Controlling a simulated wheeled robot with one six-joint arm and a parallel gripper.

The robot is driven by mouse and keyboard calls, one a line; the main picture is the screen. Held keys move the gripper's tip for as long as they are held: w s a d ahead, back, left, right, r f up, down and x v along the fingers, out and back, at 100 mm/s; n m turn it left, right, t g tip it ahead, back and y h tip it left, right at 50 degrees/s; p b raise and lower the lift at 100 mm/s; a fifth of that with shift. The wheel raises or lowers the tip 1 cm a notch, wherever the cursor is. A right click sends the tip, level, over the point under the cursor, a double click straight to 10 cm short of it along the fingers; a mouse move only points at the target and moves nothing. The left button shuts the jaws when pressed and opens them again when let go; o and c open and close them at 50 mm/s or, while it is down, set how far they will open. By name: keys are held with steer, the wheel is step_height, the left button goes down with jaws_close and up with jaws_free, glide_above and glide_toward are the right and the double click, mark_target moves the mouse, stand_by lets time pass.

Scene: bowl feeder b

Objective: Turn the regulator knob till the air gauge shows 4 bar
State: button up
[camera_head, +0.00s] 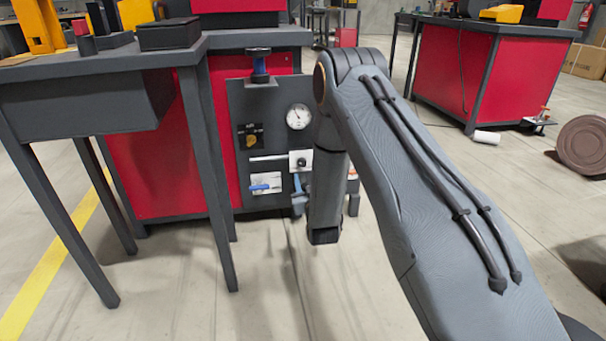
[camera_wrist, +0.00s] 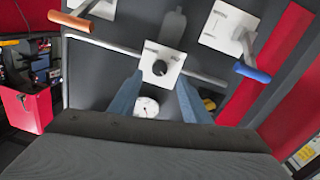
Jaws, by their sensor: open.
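A black round knob (camera_wrist: 160,67) sits on a square white plate (camera_wrist: 171,54) of the grey panel. In the head view the knob (camera_head: 301,162) is below the round white air gauge (camera_head: 298,117). The gauge also shows in the wrist view (camera_wrist: 146,107), where the picture is turned over. Its dial has a dark needle, but the reading is too small to tell. My gripper (camera_wrist: 161,77) is open and empty, its two bluish fingers reaching towards the panel on either side of the knob's line. I cannot tell if they touch it. In the head view my gripper (camera_head: 299,194) is partly hidden by my arm.
A blue-handled valve (camera_head: 265,186) is left of the knob in the head view. An orange handle (camera_wrist: 70,21) shows in the wrist view. A blue and black fitting (camera_head: 260,65) stands above the panel. A dark table (camera_head: 95,60) stands in front at left; open floor lies below.

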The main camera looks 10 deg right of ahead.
mark_target(303, 165)
steer(key=shift+w+d+b, duration=0.15)
steer(key=shift+w+b, duration=1.15)
steer(key=shift+w, duration=1.9)
steer(key=c, duration=1)
steer(key=shift+r+m+p, duration=0.1)
steer(key=shift+m+p, duration=0.7)
steer(key=shift+p, duration=0.1)
steer(key=shift+c, duration=0.2)
steer(key=shift+m+p, duration=0.4)
steer(key=shift+m, duration=0.3)
steer(key=o, duration=1)
steer(key=shift+o, duration=0.2)
steer(key=s+p, duration=0.3)
steer(key=s, duration=0.5)
steer(key=shift+a, duration=0.25)
